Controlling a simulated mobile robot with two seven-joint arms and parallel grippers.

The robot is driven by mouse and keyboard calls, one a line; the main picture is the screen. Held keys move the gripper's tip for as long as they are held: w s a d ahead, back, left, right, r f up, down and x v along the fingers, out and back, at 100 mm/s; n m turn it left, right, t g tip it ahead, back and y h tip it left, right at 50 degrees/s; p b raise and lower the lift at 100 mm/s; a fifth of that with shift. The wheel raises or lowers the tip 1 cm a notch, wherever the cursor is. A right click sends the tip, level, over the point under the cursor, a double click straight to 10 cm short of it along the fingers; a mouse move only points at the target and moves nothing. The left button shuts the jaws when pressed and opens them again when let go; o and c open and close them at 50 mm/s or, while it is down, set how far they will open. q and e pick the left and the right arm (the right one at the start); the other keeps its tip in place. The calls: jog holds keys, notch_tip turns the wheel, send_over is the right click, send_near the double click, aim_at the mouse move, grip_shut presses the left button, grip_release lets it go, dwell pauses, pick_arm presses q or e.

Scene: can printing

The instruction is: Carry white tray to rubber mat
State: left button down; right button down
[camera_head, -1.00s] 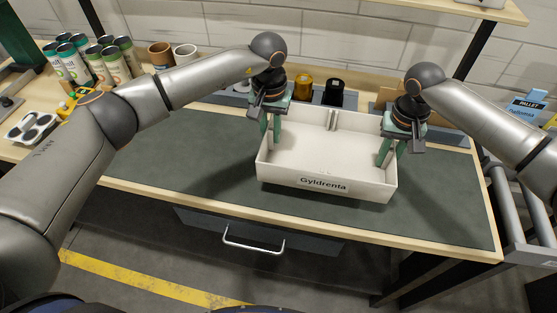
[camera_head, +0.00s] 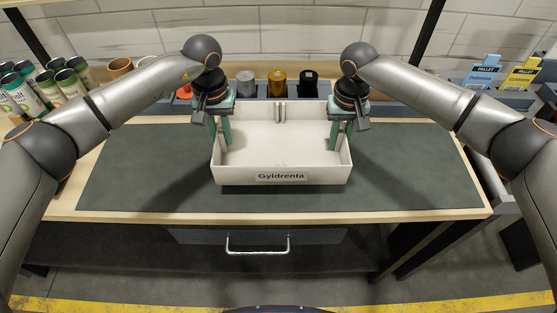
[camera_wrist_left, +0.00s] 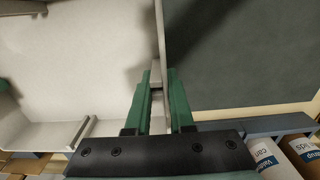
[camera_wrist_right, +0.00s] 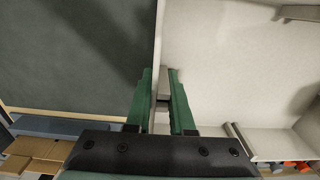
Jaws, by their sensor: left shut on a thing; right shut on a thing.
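The white tray (camera_head: 281,150), an open box with a "Gyldrenta" label on its front wall, is level over the middle of the dark green-grey rubber mat (camera_head: 130,165). I cannot tell whether its bottom touches the mat. My left gripper (camera_head: 222,135) is shut on the tray's left wall, and my right gripper (camera_head: 340,133) is shut on its right wall. Both wrist views show a tray wall between green fingers, at the left gripper (camera_wrist_left: 160,85) and the right gripper (camera_wrist_right: 160,85). The tray looks empty apart from a small divider at its back wall.
Behind the tray stand a grey can (camera_head: 246,84), a gold can (camera_head: 277,84) and a black can (camera_head: 308,84). Several labelled cans (camera_head: 40,85) stand at the back left. Blue and yellow pallet cards (camera_head: 520,75) are at the back right. The mat is clear on both sides.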

aim_at(224, 148)
pick_arm(q)
jog(key=shift+a+f, duration=0.15)
pick_arm(e)
jog(key=shift+d+f, duration=0.15)
jog(key=shift+f, duration=0.05)
